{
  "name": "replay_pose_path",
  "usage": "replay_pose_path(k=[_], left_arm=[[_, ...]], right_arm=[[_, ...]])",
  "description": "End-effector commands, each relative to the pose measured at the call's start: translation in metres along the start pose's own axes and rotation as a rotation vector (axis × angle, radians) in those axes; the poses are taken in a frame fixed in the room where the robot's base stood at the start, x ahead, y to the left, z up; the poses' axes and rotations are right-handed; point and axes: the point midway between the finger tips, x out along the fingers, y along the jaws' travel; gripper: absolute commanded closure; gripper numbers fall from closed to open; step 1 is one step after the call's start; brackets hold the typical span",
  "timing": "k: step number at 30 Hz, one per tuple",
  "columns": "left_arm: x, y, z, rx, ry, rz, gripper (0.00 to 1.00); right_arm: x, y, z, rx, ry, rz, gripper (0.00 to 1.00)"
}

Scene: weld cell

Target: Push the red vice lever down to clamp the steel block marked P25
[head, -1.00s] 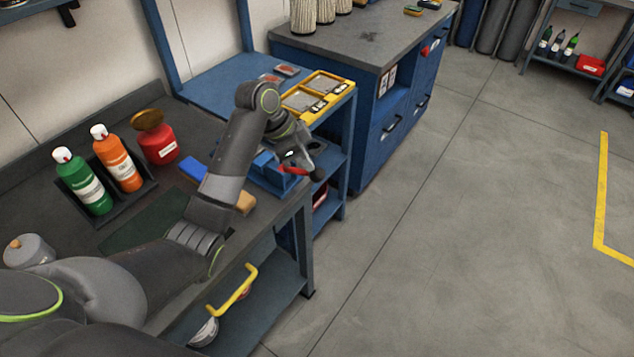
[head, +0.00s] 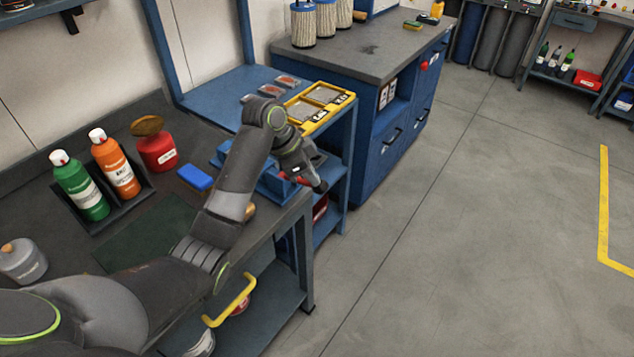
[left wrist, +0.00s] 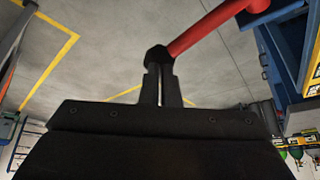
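The blue vice (head: 268,186) sits at the right end of the dark workbench, partly hidden behind my left arm. Its red lever shows in the left wrist view (left wrist: 210,28), running from the upper right down to a black end knob (left wrist: 158,55). My left gripper (head: 318,186) is at the lever's end, beyond the bench's edge. In the left wrist view its two fingers (left wrist: 160,82) are close together, with a narrow gap, and their tips meet or overlap the knob. I cannot tell if they press or pinch it. No steel block marked P25 can be made out. My right gripper is out of view.
Green (head: 80,187) and orange (head: 116,165) bottles stand in a rack, beside a red container (head: 157,150). A blue item (head: 195,178) lies near my arm. A yellow tray (head: 318,105) stands on the shelf behind the vice. The floor (head: 450,220) to the right is clear.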

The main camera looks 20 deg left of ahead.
Motion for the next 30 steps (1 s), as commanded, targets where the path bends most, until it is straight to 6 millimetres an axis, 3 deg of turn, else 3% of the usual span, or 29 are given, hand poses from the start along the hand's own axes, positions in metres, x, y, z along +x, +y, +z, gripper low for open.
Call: replay_pose_path(k=[1, 2, 10, 18, 30], left_arm=[[0.022, 0.006, 0.018, -0.025, -0.026, 0.031, 1.00], [0.025, 0.006, 0.019, -0.025, -0.026, 0.032, 1.00], [0.019, 0.007, 0.020, -0.025, -0.030, 0.034, 1.00], [-0.003, 0.006, 0.039, -0.026, -0.034, 0.031, 1.00], [-0.007, 0.004, 0.038, -0.019, -0.023, 0.024, 1.00]], right_arm=[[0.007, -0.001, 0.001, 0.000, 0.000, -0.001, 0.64], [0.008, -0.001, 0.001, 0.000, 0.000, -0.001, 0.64], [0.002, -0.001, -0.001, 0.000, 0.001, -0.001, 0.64], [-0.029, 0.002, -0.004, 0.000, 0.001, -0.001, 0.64], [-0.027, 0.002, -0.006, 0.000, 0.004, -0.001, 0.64]])
